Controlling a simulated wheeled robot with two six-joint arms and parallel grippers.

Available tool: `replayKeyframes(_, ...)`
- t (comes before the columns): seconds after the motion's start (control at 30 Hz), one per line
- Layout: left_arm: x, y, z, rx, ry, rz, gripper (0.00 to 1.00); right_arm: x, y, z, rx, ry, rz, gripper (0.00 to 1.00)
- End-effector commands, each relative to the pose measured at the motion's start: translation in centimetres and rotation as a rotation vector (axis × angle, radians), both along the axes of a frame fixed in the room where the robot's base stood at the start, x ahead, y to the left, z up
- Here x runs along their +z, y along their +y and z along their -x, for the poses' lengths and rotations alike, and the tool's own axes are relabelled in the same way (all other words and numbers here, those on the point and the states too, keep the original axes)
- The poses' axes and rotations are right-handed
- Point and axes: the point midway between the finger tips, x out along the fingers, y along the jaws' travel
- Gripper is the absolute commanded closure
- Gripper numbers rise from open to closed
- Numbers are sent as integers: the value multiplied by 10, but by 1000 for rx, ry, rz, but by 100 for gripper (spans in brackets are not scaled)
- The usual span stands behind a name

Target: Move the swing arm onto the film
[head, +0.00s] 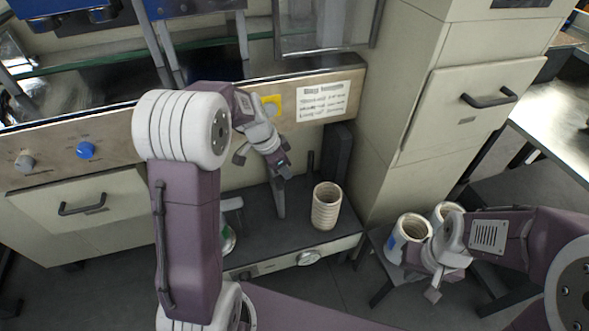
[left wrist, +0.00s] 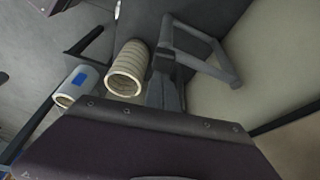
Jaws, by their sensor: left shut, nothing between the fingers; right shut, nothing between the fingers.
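A cream ribbed film roll (head: 326,206) stands upright on the dark deck; it also shows in the left wrist view (left wrist: 126,68). What looks like the swing arm (head: 279,200) is a grey piece left of the roll, apart from it. In the left wrist view, a grey triangular frame (left wrist: 205,62) lies on the other side of my fingers from the roll. My left gripper (head: 284,173) is shut and empty, pointing down at the grey piece. I cannot tell whether they touch. My right gripper (head: 448,286) is shut and empty, near the spare rolls.
Spare rolls (head: 409,236), one with a blue label, stand on a low side stand at the right. A cream cabinet (head: 418,110) rises behind it. The machine panel (head: 320,98) with a yellow-framed button is behind my left gripper. My left arm hides part of the deck's left end.

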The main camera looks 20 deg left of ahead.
Motion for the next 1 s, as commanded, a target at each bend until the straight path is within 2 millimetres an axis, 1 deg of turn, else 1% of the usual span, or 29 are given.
replayKeyframes(0.13,0,11,7,-84,-1,-1,100,-3,0,0,0,0,0,100)
replayKeyframes(0.4,0,22,15,-87,0,-1,100,-4,0,0,0,0,0,100)
replayKeyframes(0.6,0,26,17,-88,1,-3,100,-4,0,0,0,0,0,100)
replayKeyframes(1.0,0,27,18,-86,4,-5,100,-4,0,0,0,0,0,100)
